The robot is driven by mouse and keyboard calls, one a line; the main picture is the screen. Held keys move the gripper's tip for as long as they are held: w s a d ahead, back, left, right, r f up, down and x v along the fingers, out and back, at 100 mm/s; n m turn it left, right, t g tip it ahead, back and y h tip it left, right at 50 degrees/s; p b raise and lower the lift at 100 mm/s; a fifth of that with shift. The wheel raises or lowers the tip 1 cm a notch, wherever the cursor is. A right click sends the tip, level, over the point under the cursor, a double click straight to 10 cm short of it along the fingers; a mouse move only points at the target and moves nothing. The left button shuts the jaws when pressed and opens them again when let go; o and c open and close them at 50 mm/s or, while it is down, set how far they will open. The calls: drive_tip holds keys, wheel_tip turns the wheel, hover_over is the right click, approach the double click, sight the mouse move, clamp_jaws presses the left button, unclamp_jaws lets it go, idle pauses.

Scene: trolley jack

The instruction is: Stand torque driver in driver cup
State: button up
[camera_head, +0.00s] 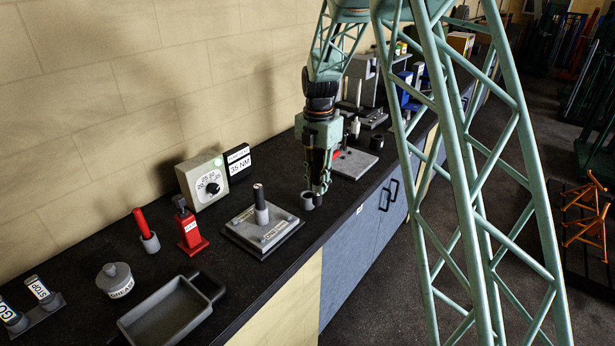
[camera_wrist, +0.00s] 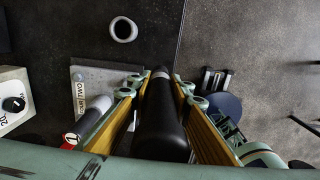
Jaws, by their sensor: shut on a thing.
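My gripper (camera_head: 320,188) points down over the black counter, in front of the wall. In the wrist view its fingers (camera_wrist: 160,85) are shut on the torque driver (camera_wrist: 163,120), a black cylinder with a grey band near its far end. The driver is mostly hidden by the fingers in the head view. A small, round, grey cup (camera_head: 306,201), which looks like the driver cup, stands on the counter close to the gripper in the head view. In the wrist view the cup (camera_wrist: 123,29) shows an open, empty mouth, beyond the driver's end and apart from it.
A grey plate (camera_head: 280,238) with an upright black-topped post stands left of the cup. Further left are a red block (camera_head: 188,228), a torque dial box (camera_head: 203,181), a red-handled tool in a cup (camera_head: 148,242) and a tray (camera_head: 165,318). The counter edge is close by the cup.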

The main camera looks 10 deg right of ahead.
drive_tip(key=w+f+p, duration=0.1)
drive_tip(key=w, duration=1)
drive_tip(key=shift+w+a+p, duration=0.3)
drive_tip(key=shift+w, duration=0.05)
drive_tip(key=shift+w, duration=0.15)
drive_tip(key=shift+w+f+p, duration=0.2)
drive_tip(key=shift+f+p, duration=0.15)
drive_tip(key=shift+f, duration=1.4)
drive_tip(key=shift+f+b, duration=0.35)
drive_tip(key=shift+f, duration=0.3)
drive_tip(key=o, duration=1)
drive_tip(key=shift+r, duration=0.15)
